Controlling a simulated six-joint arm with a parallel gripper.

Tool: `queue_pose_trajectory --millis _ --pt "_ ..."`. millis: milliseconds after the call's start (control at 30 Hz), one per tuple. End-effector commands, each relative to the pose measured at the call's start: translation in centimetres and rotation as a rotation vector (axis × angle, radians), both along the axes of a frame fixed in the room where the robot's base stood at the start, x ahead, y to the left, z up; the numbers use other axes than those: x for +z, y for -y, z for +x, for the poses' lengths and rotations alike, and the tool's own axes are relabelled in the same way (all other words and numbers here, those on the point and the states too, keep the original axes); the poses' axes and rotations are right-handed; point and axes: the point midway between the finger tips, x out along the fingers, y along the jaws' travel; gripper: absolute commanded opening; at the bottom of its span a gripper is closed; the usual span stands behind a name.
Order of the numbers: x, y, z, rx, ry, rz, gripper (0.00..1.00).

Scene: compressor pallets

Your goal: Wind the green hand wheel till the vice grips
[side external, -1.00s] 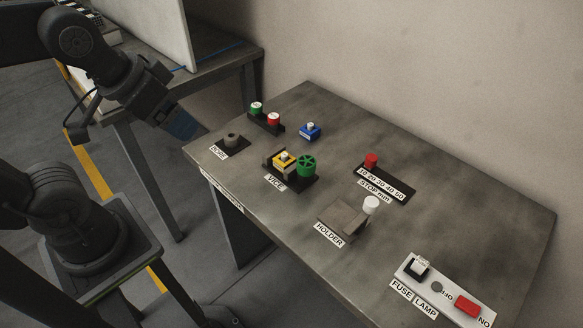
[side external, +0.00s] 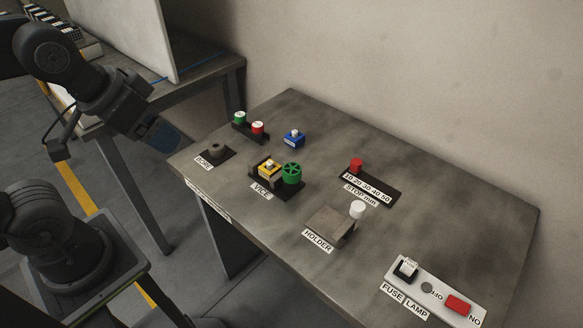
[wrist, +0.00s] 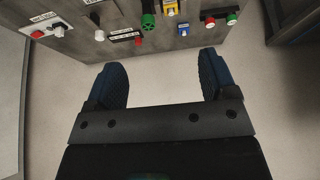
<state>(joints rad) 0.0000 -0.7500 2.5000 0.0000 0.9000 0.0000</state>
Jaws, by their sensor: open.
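The green hand wheel (side external: 292,173) stands at the right end of the small dark vice (side external: 288,192) on the table. A yellow block (side external: 268,169) with a pale top sits at the vice, left of the wheel; I cannot tell if the jaws touch it. In the wrist view the wheel (wrist: 148,21) and the yellow block (wrist: 171,8) show near the top edge. My gripper (side external: 165,136) is beyond the table's left edge, well apart from the wheel. In the wrist view its two blue fingers (wrist: 163,72) are wide apart with nothing between them.
A bore fixture (side external: 215,153), green and red buttons (side external: 248,127) and a blue block (side external: 294,138) are near the vice. A red-knobbed stop (side external: 370,187), a holder (side external: 331,225) and a fuse and lamp panel (side external: 440,291) lie to the right. A wall runs behind the table.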

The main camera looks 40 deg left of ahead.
Motion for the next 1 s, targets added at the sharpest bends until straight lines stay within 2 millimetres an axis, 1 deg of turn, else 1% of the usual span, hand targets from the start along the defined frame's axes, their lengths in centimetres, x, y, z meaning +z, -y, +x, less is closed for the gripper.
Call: queue_pose_trajectory --millis 200,233,300,367,467,567,633,767,800,867,900,1000 --pt "0.0 0.0 0.0 0.0 0.0 0.0 0.78" --pt "0.0 0.0 0.0 0.0 0.0 0.0 0.8" --pt "0.1 0.0 0.2 0.007 -0.003 -0.002 0.8" --pt "0.2 0.1 0.7 0.023 -0.013 -0.009 0.8" --pt "0.5 0.3 2.3 0.084 -0.046 -0.031 0.8" --pt "0.7 0.8 5.0 0.188 -0.094 -0.061 0.8" --pt "0.6 1.3 7.3 0.271 -0.124 -0.078 0.8" --pt "-0.5 2.6 11.5 0.429 -0.171 -0.101 0.8" --pt "-1.0 3.0 12.8 0.48 -0.182 -0.105 0.8" --pt "-2.0 3.8 14.7 0.554 -0.197 -0.109 0.8" --pt "-2.8 4.4 16.0 0.604 -0.205 -0.111 0.8" --pt "-5.1 5.9 18.8 0.724 -0.216 -0.111 0.8"
